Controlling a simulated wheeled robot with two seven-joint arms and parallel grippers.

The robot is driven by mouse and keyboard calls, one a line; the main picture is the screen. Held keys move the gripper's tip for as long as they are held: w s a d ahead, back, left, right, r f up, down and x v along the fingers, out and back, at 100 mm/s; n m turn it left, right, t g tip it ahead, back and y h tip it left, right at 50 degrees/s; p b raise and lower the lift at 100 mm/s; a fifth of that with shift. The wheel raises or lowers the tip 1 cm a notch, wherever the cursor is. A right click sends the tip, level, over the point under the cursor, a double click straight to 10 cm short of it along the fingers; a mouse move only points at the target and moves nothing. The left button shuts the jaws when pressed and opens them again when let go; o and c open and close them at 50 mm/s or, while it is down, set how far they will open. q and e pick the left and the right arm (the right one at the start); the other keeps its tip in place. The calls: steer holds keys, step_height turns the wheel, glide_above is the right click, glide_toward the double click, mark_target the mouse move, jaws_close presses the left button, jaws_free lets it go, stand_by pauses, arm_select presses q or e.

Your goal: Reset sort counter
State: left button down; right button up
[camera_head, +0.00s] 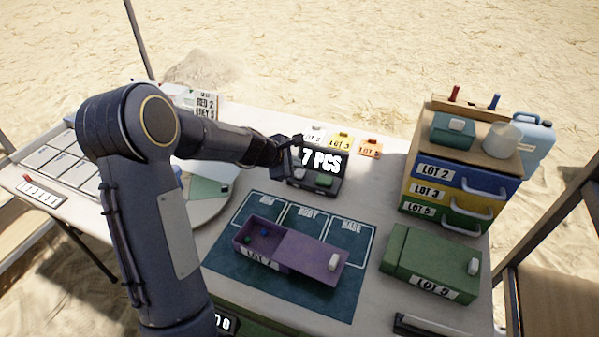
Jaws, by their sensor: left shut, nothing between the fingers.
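The sort counter (320,163) is a dark box at the middle back of the table, with a lit display reading "7 PCS". A green button and a pale button sit on its front, below the display. My left arm reaches in from the left, and my left gripper (290,158) is at the counter's left side, shut and empty. The fingertips are small and partly merge with the dark counter, so I cannot tell whether they touch it. My right gripper is not in view.
A purple LOT tray (318,262) lies on a teal mat (228,262) in front of the counter. Small lot tags (340,142) stand behind the counter.

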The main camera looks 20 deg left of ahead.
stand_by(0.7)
arm_select(q)
steer(key=shift+f+b, duration=0.45)
steer(key=shift+f+b, duration=0.45)
steer(key=shift+f, duration=0.05)
stand_by(0.5)
steer(key=shift+r, duration=0.15)
steer(key=shift+r+p, duration=0.8)
steer(key=shift+p, duration=0.1)
step_height(320, 180, up, 5)
steer(key=p, duration=0.5)
steer(key=shift+r, duration=0.1)
